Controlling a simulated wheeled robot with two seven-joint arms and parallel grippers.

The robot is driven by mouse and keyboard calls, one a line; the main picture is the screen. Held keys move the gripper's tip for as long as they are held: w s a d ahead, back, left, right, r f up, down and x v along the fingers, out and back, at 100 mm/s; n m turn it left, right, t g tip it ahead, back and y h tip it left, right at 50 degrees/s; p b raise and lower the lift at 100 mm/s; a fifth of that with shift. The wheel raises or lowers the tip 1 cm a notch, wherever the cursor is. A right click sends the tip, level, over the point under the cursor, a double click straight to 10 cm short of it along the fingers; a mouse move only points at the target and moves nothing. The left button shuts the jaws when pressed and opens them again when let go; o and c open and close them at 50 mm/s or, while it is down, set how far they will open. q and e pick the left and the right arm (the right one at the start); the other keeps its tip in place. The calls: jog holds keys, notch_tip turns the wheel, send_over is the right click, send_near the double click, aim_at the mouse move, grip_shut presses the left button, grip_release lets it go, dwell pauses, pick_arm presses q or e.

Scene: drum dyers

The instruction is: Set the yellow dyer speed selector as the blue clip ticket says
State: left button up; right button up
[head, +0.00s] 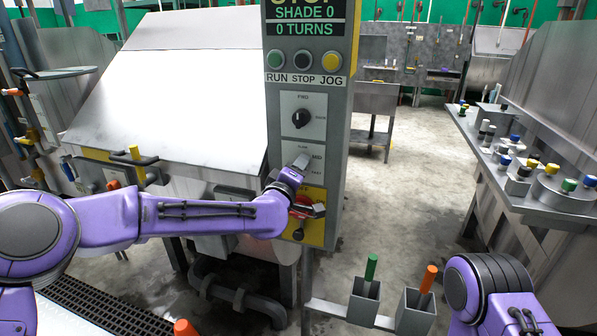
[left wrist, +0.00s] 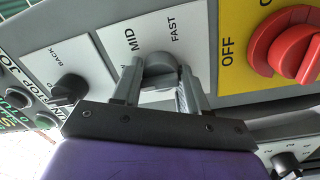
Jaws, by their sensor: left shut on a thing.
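The speed selector (left wrist: 158,66) is a dark grey knob on a white plate marked MID and FAST. In the left wrist view it sits between the two fingers of my left gripper (left wrist: 160,85), which is shut on it. Which mark the knob points to is hard to tell. In the head view my left gripper (head: 300,165) covers the knob on the white speed plate (head: 318,172) of the grey control post. I cannot make out a blue clip ticket in either view. My right arm shows at the lower right; its gripper is out of view.
Above the speed plate are a direction knob (head: 301,119), several buttons and a display (head: 306,22) reading STOP, SHADE 0, 0 TURNS. A red switch (left wrist: 297,45) on yellow lies beside the selector. Grey holders (head: 415,313) stand below. A shelf (head: 562,205) with coloured knobs is right.

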pick_arm(q)
jog(key=shift+f, duration=0.2)
jog(key=o, duration=1)
jog(key=shift+r, duration=0.1)
jog(key=b+v, duration=0.2)
jog(key=v, duration=0.8)
jog(key=shift+s+a, duration=0.15)
jog(key=shift+s, duration=0.15)
